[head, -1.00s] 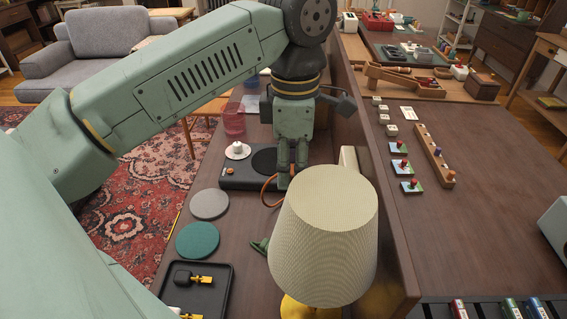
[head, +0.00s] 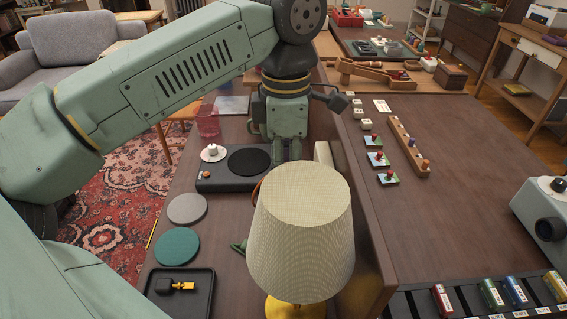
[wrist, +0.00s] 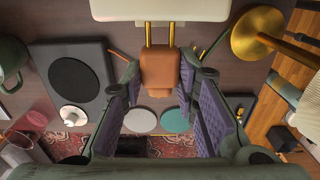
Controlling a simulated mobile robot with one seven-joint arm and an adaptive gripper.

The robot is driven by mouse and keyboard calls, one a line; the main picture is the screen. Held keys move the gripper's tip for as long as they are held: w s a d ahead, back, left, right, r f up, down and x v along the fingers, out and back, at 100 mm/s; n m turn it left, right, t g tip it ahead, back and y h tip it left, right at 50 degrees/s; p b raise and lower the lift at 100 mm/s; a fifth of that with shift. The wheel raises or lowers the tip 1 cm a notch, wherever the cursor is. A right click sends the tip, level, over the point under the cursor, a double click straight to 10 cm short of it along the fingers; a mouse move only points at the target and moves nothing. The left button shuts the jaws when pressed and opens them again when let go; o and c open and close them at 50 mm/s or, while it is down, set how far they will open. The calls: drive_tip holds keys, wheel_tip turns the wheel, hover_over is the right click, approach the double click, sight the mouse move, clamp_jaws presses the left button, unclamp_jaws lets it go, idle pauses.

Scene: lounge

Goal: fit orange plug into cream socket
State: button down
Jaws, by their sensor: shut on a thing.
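The orange plug (wrist: 160,72) is between the purple-padded fingers of my gripper (head: 285,152), which is shut on it. Its two gold prongs point up in the wrist view, toward the cream socket (wrist: 160,9). The prong tips reach the socket's near edge there; I cannot tell whether they have entered it. Much of the prongs' length still shows. In the head view the cream socket (head: 322,153) is on the low wooden wall, just right of my gripper and partly behind the lampshade. The plug itself is hidden in that view; an orange cord (head: 257,189) shows below my gripper.
A lamp (head: 301,235) stands close in front of my gripper. Two round coasters (head: 177,246) and a black tray (head: 154,308) lie nearer. The wooden wall (head: 365,240) bounds the right side.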

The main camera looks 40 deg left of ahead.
drive_tip(key=shift+w+d, duration=0.75)
drive_tip(key=shift+d, duration=0.25)
idle(0.8)
drive_tip(key=c, duration=1.2)
unclamp_jaws()
drive_tip(key=shift+r+p, duration=2)
drive_tip(key=shift+r, duration=1)
